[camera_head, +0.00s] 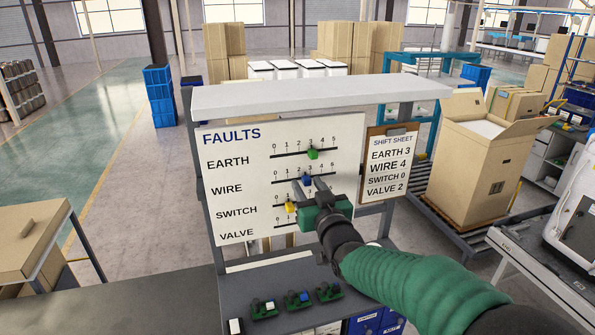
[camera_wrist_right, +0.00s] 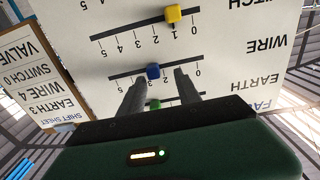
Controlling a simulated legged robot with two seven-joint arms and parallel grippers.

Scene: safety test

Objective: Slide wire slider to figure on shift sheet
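The white FAULTS board (camera_head: 235,165) carries slider scales labelled EARTH, WIRE, SWITCH and VALVE. The blue wire slider (camera_head: 306,180) sits near the middle of its scale, around 2 to 3; it also shows in the wrist view (camera_wrist_right: 153,71). The shift sheet (camera_head: 391,165) on a clipboard reads EARTH 3, WIRE 4, SWITCH 0, VALVE 2. My right gripper (camera_head: 313,187) is in front of the board. In the wrist view its fingers (camera_wrist_right: 159,77) are apart, one on each side of the blue slider, with gaps visible. My left gripper is not in view.
The green earth slider (camera_head: 312,154) stands at about 3. The yellow switch slider (camera_head: 290,207) stands at about 1. My right gripper hides much of the valve scale and its slider. Green devices (camera_head: 264,307) sit on the bench below. A cardboard box (camera_head: 470,175) stands at right.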

